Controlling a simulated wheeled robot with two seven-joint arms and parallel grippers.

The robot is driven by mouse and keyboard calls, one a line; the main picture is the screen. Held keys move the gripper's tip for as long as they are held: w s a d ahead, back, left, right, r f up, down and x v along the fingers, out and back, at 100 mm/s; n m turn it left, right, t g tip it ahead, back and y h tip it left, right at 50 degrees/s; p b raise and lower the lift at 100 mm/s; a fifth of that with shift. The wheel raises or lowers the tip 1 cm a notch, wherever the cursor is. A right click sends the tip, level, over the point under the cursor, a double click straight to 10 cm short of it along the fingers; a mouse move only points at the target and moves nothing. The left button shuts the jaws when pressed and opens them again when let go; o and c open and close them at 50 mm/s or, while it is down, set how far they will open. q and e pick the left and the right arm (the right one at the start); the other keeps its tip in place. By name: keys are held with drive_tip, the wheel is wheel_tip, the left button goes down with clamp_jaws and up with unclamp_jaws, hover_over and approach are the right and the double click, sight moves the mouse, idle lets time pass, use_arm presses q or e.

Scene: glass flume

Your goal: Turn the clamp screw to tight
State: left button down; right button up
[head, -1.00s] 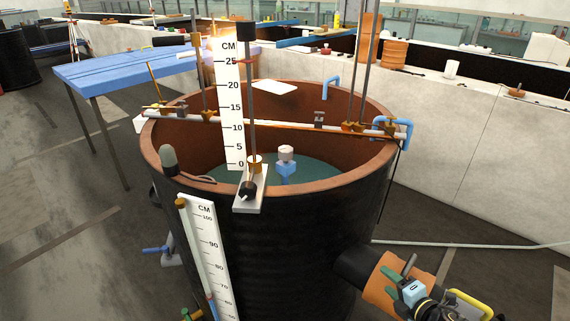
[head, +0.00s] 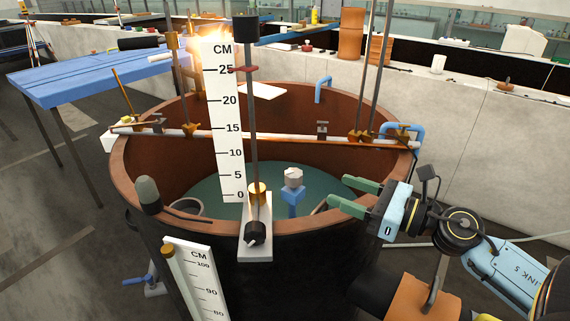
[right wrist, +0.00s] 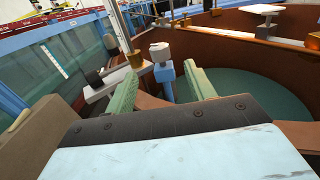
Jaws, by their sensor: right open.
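A black knob (head: 255,232), which looks like the clamp screw, sits at the front end of a pale bracket (head: 257,252) on the near rim of the tank. The bracket carries a thin rod with a brass collar (head: 257,191). How tight the screw is cannot be told. My right gripper (head: 337,190) is open and empty, to the right of the knob and apart from it, by the tank's right rim. The right wrist view shows the knob (right wrist: 94,78) left of the two green fingers. My left gripper is not in view.
The round tank (head: 130,165) holds greenish water. A white scale (head: 222,120) stands left of the rod. A blue post with a grey knob (head: 293,178) stands between the bracket and my right gripper. A rail (head: 270,136) crosses the tank behind.

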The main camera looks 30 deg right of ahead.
sight(294, 172)
drive_tip(key=x, duration=0.1)
drive_tip(key=p+x, duration=0.1)
drive_tip(key=x, duration=0.1)
drive_tip(key=shift+a+r, duration=0.15)
drive_tip(key=shift+r, duration=0.1)
drive_tip(key=p+x, duration=0.4)
drive_tip(key=x, duration=0.4)
drive_tip(key=shift+w+f, duration=0.15)
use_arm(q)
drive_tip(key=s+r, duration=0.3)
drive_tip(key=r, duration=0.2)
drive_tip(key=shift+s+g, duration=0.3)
use_arm(e)
drive_tip(key=shift+w+a+f, duration=0.1)
drive_tip(key=shift+w+a, duration=0.1)
drive_tip(key=shift+w, duration=0.1)
